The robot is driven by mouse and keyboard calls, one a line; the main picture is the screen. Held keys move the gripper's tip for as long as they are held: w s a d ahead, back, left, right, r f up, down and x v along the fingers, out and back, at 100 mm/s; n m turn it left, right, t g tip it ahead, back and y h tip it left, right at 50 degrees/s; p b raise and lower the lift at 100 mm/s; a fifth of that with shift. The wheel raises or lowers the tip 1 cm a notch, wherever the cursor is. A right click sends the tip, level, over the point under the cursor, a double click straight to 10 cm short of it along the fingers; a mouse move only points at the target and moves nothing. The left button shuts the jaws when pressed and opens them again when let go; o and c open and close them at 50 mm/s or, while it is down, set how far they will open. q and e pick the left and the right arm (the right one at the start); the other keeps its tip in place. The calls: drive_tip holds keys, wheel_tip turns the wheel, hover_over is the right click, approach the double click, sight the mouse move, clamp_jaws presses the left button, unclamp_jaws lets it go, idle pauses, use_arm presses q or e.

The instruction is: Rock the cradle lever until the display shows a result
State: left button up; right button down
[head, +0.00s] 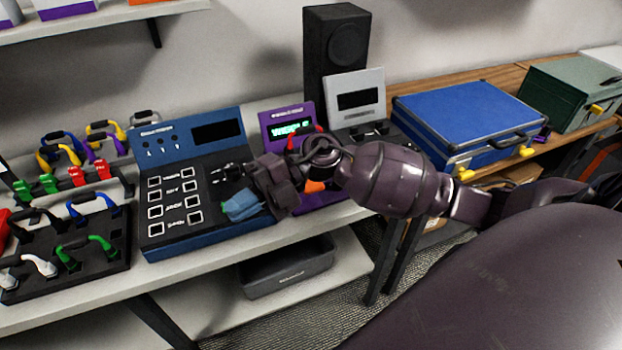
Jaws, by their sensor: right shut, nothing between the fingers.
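A blue tester panel (194,218) with a black blank display (217,132) stands on the bench, left of centre. A purple device (286,113) beside it has a lit green display (292,128); its text is too small to read surely. My right arm covers much of the purple device; bits of red and orange show around my wrist. I cannot tell which part is the cradle lever. My right gripper (217,173) is shut and empty over the right part of the blue panel. My left gripper is not in view.
A grey device (356,97), a black speaker (336,45) and a blue case (470,118) stand behind and right of my arm. A dark bin (287,270) sits on the lower shelf.

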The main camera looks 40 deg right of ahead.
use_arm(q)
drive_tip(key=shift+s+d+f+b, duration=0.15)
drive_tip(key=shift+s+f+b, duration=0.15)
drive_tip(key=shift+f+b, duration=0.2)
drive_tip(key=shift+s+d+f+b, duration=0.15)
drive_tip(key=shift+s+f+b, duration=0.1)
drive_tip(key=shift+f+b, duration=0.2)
use_arm(e)
drive_tip(key=w+d+r+h, duration=0.2)
drive_tip(key=w+d+h, duration=0.1)
drive_tip(key=d+h, duration=0.5)
drive_tip(key=w+d+r+n+h, duration=0.1)
drive_tip(key=w+d+r+h, duration=0.2)
drive_tip(key=d+h, duration=0.5)
drive_tip(key=shift+d+h, duration=0.3)
drive_tip(key=shift+d, duration=0.95)
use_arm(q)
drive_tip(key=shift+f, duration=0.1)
use_arm(e)
wheel_tip(320, 180, down, 13)
drive_tip(key=shift+f+b, duration=0.1)
drive_tip(key=shift+b, duration=0.5)
drive_tip(key=shift+f, duration=0.35)
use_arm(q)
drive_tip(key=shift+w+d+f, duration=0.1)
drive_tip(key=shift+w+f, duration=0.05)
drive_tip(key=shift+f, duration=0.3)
